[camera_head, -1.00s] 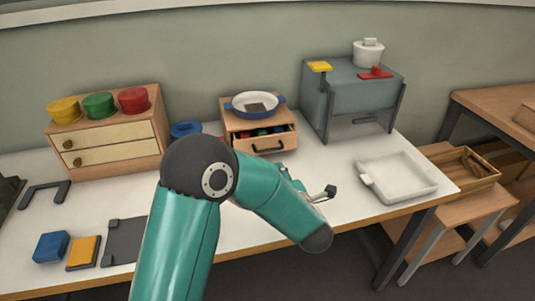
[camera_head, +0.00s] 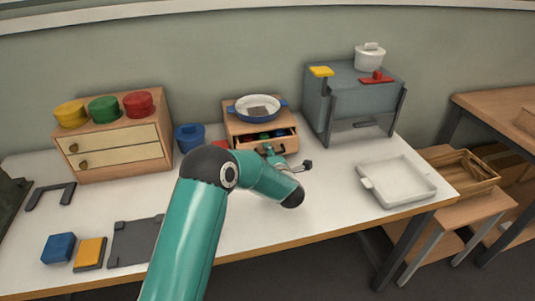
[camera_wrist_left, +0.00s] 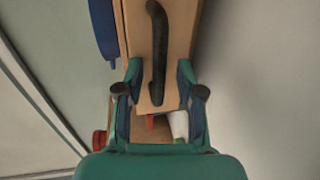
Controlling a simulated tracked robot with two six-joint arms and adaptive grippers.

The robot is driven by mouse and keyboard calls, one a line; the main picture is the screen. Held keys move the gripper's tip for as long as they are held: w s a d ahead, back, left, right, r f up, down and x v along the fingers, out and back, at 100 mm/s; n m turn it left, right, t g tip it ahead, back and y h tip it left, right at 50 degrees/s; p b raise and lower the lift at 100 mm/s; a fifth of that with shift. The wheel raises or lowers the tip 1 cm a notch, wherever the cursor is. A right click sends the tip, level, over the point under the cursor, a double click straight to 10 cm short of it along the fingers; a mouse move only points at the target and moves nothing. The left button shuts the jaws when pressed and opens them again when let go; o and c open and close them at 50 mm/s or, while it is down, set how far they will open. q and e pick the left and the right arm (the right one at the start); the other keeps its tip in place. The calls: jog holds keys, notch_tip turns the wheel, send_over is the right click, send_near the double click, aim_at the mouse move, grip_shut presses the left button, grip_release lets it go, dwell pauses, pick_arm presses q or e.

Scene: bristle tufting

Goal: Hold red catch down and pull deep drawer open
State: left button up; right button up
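The red catch (camera_head: 377,79) sits on top of the grey cabinet (camera_head: 345,100) at the back right. A dark handle (camera_head: 365,124) shows low on that cabinet's front. My left gripper (camera_head: 276,154) is at the front of a small wooden box (camera_head: 230,125), whose drawer is part open with coloured items inside. In the left wrist view, the left gripper (camera_wrist_left: 160,74) is open, with one finger on each side of the drawer's black handle (camera_wrist_left: 158,45); gaps show beside the handle. My right gripper is not in view.
A blue-rimmed pan (camera_head: 257,105) sits on the wooden box. A yellow tab (camera_head: 321,71) and white pot (camera_head: 369,56) top the grey cabinet. A white tray (camera_head: 398,182) lies front right. A blue pot (camera_head: 189,137) stands left of the box. Middle tabletop is partly clear.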

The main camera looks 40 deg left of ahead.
pick_arm(q)
grip_shut()
dwell(0.4)
